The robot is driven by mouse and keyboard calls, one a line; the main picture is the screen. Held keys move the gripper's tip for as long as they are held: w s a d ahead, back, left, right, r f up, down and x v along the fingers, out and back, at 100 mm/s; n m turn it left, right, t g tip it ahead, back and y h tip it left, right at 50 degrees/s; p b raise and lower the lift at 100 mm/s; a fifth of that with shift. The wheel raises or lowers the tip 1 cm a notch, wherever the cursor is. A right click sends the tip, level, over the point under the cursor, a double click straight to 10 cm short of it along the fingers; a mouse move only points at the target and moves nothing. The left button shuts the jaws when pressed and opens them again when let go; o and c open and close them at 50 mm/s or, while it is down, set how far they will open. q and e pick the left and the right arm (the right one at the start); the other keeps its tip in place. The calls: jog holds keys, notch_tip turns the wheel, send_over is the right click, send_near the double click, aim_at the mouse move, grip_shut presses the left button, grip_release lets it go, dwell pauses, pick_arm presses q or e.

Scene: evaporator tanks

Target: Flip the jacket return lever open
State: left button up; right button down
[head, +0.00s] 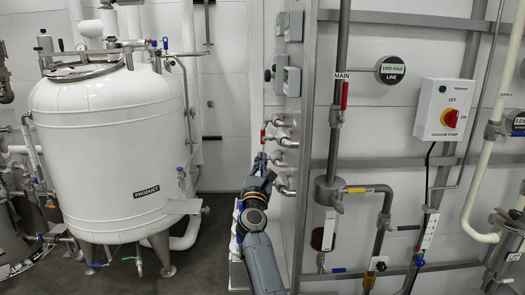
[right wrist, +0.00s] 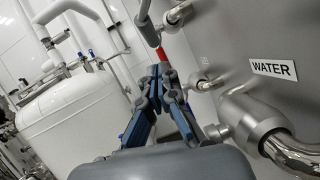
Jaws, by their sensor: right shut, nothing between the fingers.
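A small red lever (head: 263,136) sits by the upper pipe stubs on the side of the grey panel in the head view. A red lever end (right wrist: 162,54) also shows just beyond my fingertips in the right wrist view. No jacket return label can be read. My right gripper (head: 261,158) is shut and empty, its tips pointing up just below the red lever. In the right wrist view the closed fingers (right wrist: 164,72) are close to the red end; I cannot tell whether they touch it. My left gripper is not in view.
Several metal pipe stubs (head: 287,143) stick out around my right gripper. A valve body (right wrist: 250,118) beside a WATER label (right wrist: 273,69) is close on the right. The white PRODUCT tank (head: 105,150) stands left, with open floor between.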

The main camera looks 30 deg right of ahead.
aim_at(266, 139)
pick_arm(q)
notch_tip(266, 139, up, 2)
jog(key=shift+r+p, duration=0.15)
jog(key=shift+p, duration=0.45)
pick_arm(e)
jog(key=r, duration=0.1)
jog(key=d+r, duration=0.1)
jog(key=shift+w+r, duration=0.15)
jog(key=shift+r, duration=0.2)
jog(key=shift+a, duration=0.1)
jog(key=w+r+t+h+b, duration=0.1)
jog(key=b, duration=0.6)
jog(key=d+h+b, duration=0.1)
jog(key=b, duration=0.6)
jog(key=shift+w+r+m+t, duration=0.3)
jog(key=shift+w+r+t, duration=0.05)
jog(key=shift+r+t, duration=0.05)
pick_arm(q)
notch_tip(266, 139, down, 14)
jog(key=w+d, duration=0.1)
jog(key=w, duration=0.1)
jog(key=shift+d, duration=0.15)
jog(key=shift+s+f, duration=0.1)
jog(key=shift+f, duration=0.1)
